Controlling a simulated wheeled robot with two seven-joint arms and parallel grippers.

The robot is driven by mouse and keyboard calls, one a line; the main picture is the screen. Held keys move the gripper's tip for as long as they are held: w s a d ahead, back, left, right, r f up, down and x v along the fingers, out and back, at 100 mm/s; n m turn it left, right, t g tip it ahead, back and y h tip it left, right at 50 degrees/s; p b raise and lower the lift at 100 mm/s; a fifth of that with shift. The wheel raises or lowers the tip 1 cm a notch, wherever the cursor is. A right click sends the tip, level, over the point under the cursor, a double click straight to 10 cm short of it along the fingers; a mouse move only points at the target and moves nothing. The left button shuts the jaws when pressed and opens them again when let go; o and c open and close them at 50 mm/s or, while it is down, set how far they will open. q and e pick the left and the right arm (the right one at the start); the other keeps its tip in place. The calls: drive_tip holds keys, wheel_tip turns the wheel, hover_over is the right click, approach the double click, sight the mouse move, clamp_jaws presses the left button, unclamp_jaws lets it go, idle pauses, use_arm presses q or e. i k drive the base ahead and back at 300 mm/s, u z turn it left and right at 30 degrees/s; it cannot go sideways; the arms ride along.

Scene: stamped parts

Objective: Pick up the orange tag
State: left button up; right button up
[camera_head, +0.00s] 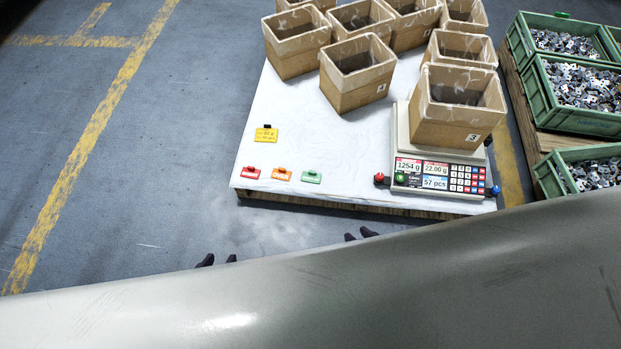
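The orange tag (282,174) lies on the white table top (330,140) near its front edge, between a red tag (250,172) and a green tag (311,176). My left gripper (218,259) shows only as two dark fingertips in front of the table, below and left of the orange tag. The tips are apart with nothing seen between them. My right gripper (360,235) shows as two dark fingertips further right, also apart and in front of the table edge. The rest of both grippers is hidden behind my own pale body part.
A yellow tag (266,134) lies behind the red one. A scale (437,176) carrying a cardboard box (455,120) stands at the right. Several open boxes (357,88) fill the back. Green crates (577,120) of metal parts stand right of the table.

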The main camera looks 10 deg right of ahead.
sight(281, 173)
drive_tip(key=u, duration=1.85)
drive_tip(key=i, duration=2.05)
drive_tip(key=z, duration=2.65)
